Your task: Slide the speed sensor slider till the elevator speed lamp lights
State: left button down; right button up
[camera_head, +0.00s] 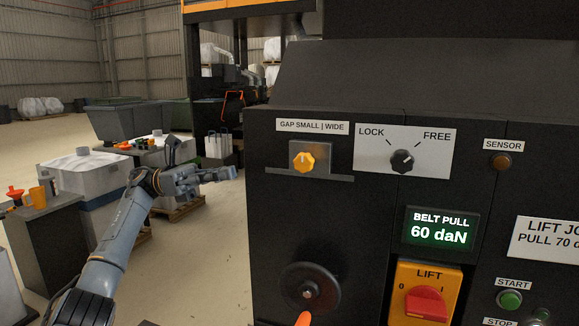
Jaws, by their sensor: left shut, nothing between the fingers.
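The slider is a yellow knob (303,156) on a grey bracket with a rail, under the label "GAP SMALL | WIDE" on the dark control panel (375,215). The knob sits about midway along its rail. The lamp (502,161) under the label "SENSOR" is a dull brown-amber and looks unlit. My left gripper (232,173) is shut and empty. It points right, just left of the panel's left edge in the picture, apart from the knob. My right gripper is not in view.
The panel also carries a LOCK/FREE knob (402,161), a "BELT PULL 60 daN" display (439,231), a red LIFT switch (427,303), a green START button (509,299) and a black handwheel (309,291). Crates and tables stand at left; floor shows between.

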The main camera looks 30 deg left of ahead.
pick_arm(q)
jog(key=p, duration=0.2)
send_near(295, 164)
jog(key=p+x, duration=0.1)
jog(key=x, duration=0.1)
jog(key=w+p+x, duration=0.1)
jog(key=p+x, duration=0.1)
jog(key=x, duration=0.1)
jog(key=shift+w+d+r+p, duration=0.1)
jog(key=shift+w+d+p, duration=0.15)
jog(key=shift+d, duration=0.45)
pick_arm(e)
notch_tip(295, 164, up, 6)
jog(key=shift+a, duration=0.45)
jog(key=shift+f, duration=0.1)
